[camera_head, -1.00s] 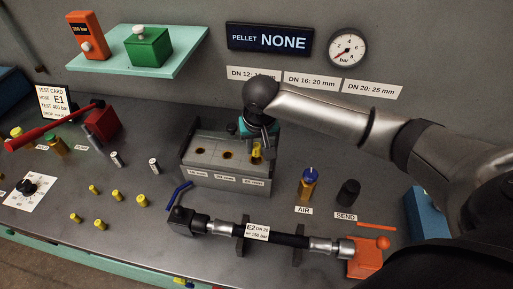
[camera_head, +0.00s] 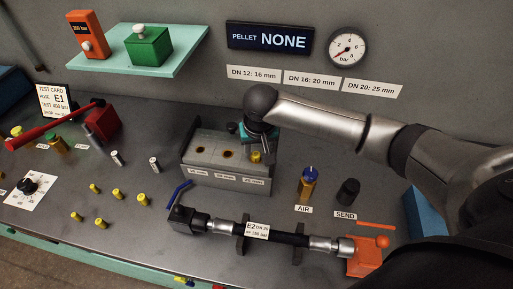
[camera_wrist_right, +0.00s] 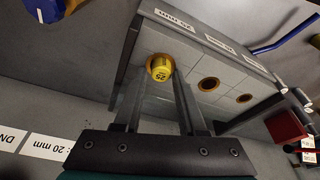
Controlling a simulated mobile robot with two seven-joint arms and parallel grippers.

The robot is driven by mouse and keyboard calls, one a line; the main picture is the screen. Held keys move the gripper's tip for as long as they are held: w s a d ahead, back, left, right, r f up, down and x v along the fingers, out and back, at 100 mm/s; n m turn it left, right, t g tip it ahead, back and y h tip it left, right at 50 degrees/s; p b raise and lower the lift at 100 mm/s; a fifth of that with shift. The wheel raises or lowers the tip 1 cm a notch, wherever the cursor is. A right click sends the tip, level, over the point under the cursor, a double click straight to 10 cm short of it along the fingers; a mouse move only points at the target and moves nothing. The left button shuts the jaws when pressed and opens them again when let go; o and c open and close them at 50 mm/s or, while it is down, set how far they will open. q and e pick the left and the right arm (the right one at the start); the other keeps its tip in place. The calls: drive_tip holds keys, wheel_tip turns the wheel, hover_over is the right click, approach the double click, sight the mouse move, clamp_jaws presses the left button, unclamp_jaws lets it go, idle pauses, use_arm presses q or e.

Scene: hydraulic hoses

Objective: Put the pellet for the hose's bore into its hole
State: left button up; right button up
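The yellow pellet (camera_head: 256,157) marked 25 sits upright in the right-hand hole of the grey pellet block (camera_head: 222,180), its top standing above the surface. It also shows in the right wrist view (camera_wrist_right: 160,68). My right gripper (camera_head: 262,147) is just above it; in the wrist view its fingers (camera_wrist_right: 160,85) are apart, with gaps beside the pellet. The block's other two holes are empty. The hose (camera_head: 287,238) lies in front, tagged E2 DN 20. My left gripper is out of view.
A display (camera_head: 269,39) reads PELLET NONE. A wall label (camera_head: 372,89) reads DN 20: 25 mm. Several small yellow pellets (camera_head: 116,194) lie at left. The AIR (camera_head: 308,184) and SEND (camera_head: 347,192) controls stand right of the block.

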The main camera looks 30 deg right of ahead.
drive_tip(key=shift+o, duration=1.1)
drive_tip(key=shift+r, duration=0.1)
drive_tip(key=shift+r, duration=0.3)
drive_tip(key=p+v, duration=0.1)
drive_tip(key=v, duration=1.1)
drive_tip(key=shift+r, duration=0.25)
